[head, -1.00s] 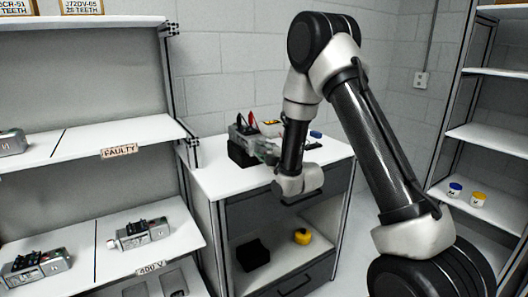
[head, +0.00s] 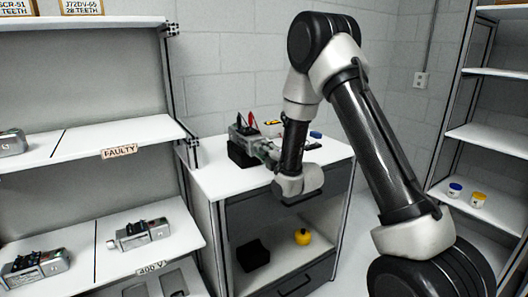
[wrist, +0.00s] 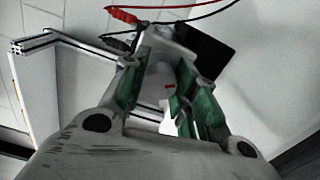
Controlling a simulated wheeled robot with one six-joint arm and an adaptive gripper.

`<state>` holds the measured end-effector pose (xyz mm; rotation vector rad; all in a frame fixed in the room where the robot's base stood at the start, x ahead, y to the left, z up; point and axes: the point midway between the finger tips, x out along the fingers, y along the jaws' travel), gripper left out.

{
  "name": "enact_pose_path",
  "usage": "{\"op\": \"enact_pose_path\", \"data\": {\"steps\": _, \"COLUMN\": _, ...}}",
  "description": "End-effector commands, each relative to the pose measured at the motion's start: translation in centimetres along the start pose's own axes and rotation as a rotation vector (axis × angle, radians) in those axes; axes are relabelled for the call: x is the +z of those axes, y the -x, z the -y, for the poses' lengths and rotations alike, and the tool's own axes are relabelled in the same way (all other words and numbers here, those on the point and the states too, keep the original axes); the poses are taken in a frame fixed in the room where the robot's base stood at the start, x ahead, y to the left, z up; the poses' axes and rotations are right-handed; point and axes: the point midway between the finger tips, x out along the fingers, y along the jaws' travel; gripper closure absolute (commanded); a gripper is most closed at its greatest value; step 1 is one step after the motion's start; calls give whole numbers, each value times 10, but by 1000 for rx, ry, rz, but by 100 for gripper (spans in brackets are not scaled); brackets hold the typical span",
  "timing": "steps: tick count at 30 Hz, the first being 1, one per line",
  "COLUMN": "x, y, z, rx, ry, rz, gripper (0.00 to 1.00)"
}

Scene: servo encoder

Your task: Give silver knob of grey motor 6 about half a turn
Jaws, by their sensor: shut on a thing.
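The grey motor (head: 243,134) sits on a black block (head: 240,155) on the white tabletop, with red and black leads clipped at its top. My gripper (head: 267,152) reaches it from the right, at its near end. In the wrist view my gripper (wrist: 164,66) has its green-padded fingers on either side of the pale silver knob (wrist: 160,78), shut on it. The motor body (wrist: 172,40) shows beyond the fingertips, next to the dark block (wrist: 203,48).
My arm crosses above the white table (head: 212,182). A yellow-and-black meter (head: 272,123) and a blue-topped item (head: 315,135) stand at its back. A shelf (head: 75,255) at left holds other grey motors (head: 140,233). Red and black leads (wrist: 124,15) run close to the fingers.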

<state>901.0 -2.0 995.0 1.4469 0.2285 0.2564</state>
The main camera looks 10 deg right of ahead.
Motion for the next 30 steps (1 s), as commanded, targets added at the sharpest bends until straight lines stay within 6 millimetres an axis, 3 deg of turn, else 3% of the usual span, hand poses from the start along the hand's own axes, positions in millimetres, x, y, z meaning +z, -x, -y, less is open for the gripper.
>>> {"op": "enact_pose_path", "data": {"steps": 5, "x": -1, "y": 0, "z": 1, "rx": -3, "ry": -1, "rz": -1, "gripper": 95}}
{"op": "enact_pose_path", "data": {"steps": 6, "x": -1, "y": 0, "z": 1, "rx": -3, "ry": -1, "rz": -1, "gripper": 69}}
{"op": "enact_pose_path", "data": {"steps": 10, "x": 0, "y": 0, "z": 1, "rx": -2, "ry": -1, "rz": -1, "gripper": 49}}
{"op": "enact_pose_path", "data": {"steps": 20, "x": 0, "y": 3, "z": 1, "rx": -2, "ry": -1, "rz": 0, "gripper": 49}}
{"op": "enact_pose_path", "data": {"steps": 30, "x": 0, "y": 56, "z": 1, "rx": -4, "ry": -1, "rz": -1, "gripper": 49}}
